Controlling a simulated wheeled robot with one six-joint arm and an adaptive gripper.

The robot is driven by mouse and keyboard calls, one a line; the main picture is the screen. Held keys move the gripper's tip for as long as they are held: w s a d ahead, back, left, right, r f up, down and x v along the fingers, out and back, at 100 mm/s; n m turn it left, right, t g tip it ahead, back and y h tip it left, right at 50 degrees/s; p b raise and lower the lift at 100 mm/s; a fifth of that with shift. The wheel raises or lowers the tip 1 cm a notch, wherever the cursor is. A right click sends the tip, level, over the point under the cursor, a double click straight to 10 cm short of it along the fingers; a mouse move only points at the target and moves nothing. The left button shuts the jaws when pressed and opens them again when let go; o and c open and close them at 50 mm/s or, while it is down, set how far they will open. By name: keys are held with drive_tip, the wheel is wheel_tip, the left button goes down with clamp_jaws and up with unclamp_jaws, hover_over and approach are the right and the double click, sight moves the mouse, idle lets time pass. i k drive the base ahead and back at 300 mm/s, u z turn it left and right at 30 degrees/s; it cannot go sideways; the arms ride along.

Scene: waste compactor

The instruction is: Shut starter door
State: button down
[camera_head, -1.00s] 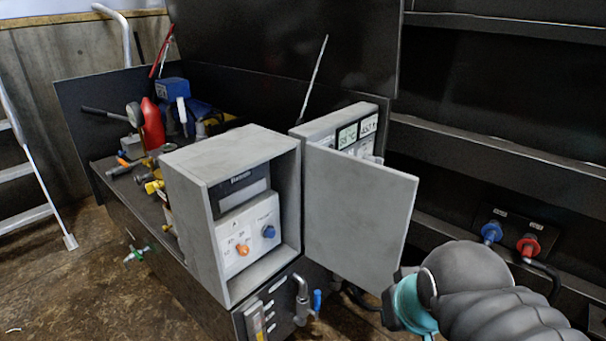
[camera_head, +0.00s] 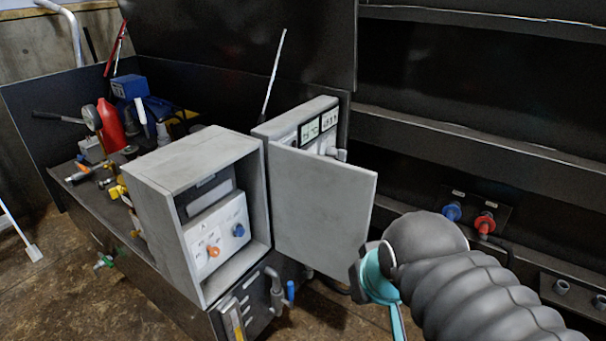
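The starter box (camera_head: 190,160) is a grey cabinet standing on a dark bench, its front open. Inside is a panel with an orange knob (camera_head: 213,251) and a blue knob (camera_head: 238,230). Its grey door (camera_head: 322,212) stands wide open, swung out to the right of the box. My arm comes in from the lower right, with its dark rounded end and teal band (camera_head: 378,275) close to the door's lower right edge. I cannot tell whether it touches the door. My gripper's fingers are hidden or too unclear to read.
A grey box with displays (camera_head: 318,128) stands behind the door. A red bottle (camera_head: 111,126), a blue box (camera_head: 130,87) and tools crowd the bench at left. Blue (camera_head: 452,211) and red (camera_head: 485,223) connectors sit on the dark wall at right. Brown floor lies in front.

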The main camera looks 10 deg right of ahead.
sight(322, 206)
drive_tip(key=z, duration=2.75)
drive_tip(key=k, duration=1.7)
drive_tip(key=u, duration=1.75)
